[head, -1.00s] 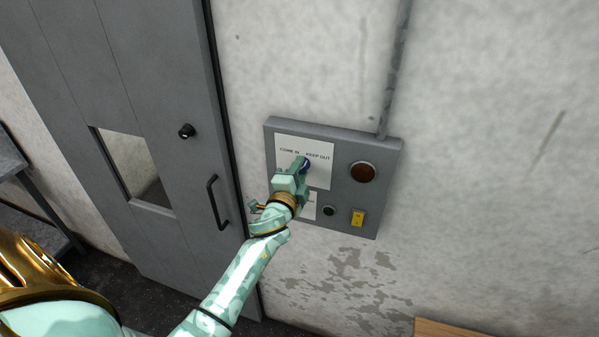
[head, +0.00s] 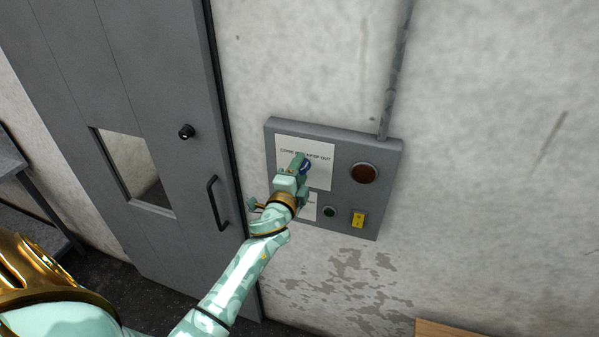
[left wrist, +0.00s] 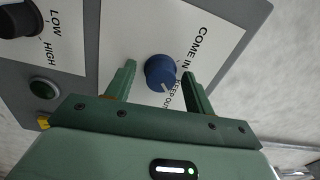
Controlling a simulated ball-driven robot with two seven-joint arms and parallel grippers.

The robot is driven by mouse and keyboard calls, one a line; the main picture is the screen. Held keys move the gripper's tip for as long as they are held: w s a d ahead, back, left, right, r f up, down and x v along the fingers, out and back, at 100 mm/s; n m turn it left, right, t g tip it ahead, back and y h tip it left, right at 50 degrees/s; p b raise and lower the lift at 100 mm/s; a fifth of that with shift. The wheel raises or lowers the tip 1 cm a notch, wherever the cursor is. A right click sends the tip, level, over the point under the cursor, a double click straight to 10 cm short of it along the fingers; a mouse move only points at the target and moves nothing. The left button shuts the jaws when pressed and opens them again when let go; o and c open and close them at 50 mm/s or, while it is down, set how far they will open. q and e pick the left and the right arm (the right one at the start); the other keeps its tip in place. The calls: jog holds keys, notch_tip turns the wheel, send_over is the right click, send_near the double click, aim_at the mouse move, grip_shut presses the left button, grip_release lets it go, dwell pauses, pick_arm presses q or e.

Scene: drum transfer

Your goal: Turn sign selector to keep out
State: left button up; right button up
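The sign selector is a blue round knob (left wrist: 160,71) on a white plate (left wrist: 150,25) lettered COME IN and KEEP OUT. In the left wrist view its white pointer mark is at the lower right, on the KEEP OUT side. In the head view the knob (head: 306,167) is partly hidden by my left gripper (head: 298,162), which is in front of the plate. In the left wrist view the fingers of my left gripper (left wrist: 159,69) are open on either side of the knob, with visible gaps. My right gripper is not in view.
The grey wall panel (head: 385,150) also carries a red lamp (head: 364,173), a yellow switch (head: 358,218), a green button (left wrist: 44,88) and a black LOW/HIGH knob (left wrist: 18,20). A grey door (head: 150,90) with a handle (head: 217,203) is at the left. A conduit (head: 395,75) runs up.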

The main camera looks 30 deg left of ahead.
pick_arm(q)
jog(key=b+v, duration=0.2)
jog(key=v, duration=1.4)
jog(key=shift+s+b, duration=0.25)
jog(key=shift+b, duration=0.05)
